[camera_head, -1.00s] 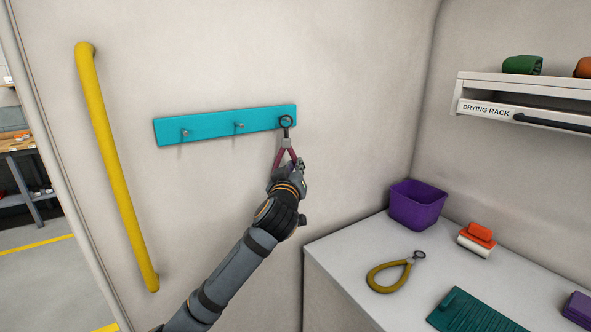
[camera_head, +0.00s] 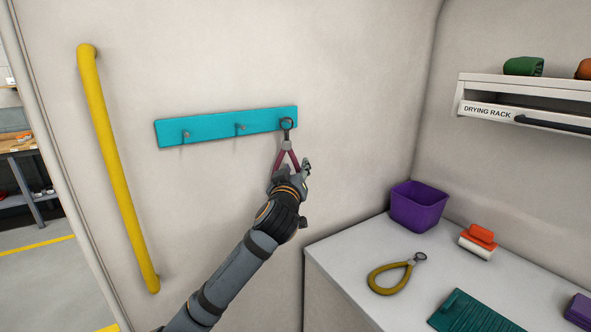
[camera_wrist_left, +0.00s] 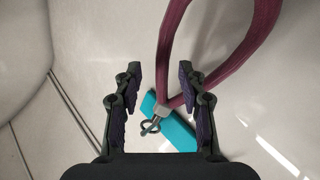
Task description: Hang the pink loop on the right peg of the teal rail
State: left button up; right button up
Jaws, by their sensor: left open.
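The teal rail (camera_head: 210,126) is fixed to the wall, with the left peg (camera_head: 186,136) and middle peg (camera_head: 240,127) bare. The metal ring of the pink loop (camera_head: 280,160) is at the right peg (camera_head: 287,123) and appears to be around it. The loop's strap hangs below the clasp, its lower part hidden by my left gripper (camera_head: 290,172). In the left wrist view, the open fingers (camera_wrist_left: 158,100) stand apart on either side of the pink strap (camera_wrist_left: 172,60), with the ring and the teal rail (camera_wrist_left: 178,135) beyond. My right gripper is not in view.
A yellow grab bar (camera_head: 117,170) is on the wall at left. On the white counter (camera_head: 345,255) at right are a purple bin (camera_head: 418,207), a yellow loop (camera_head: 385,280), an orange-and-white brush (camera_head: 479,240) and a teal mat (camera_head: 470,315). A drying rack (camera_head: 487,112) hangs above.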

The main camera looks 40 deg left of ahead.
pick_arm(q)
jog(key=v, duration=0.7)
jog(key=shift+s+f, duration=0.1)
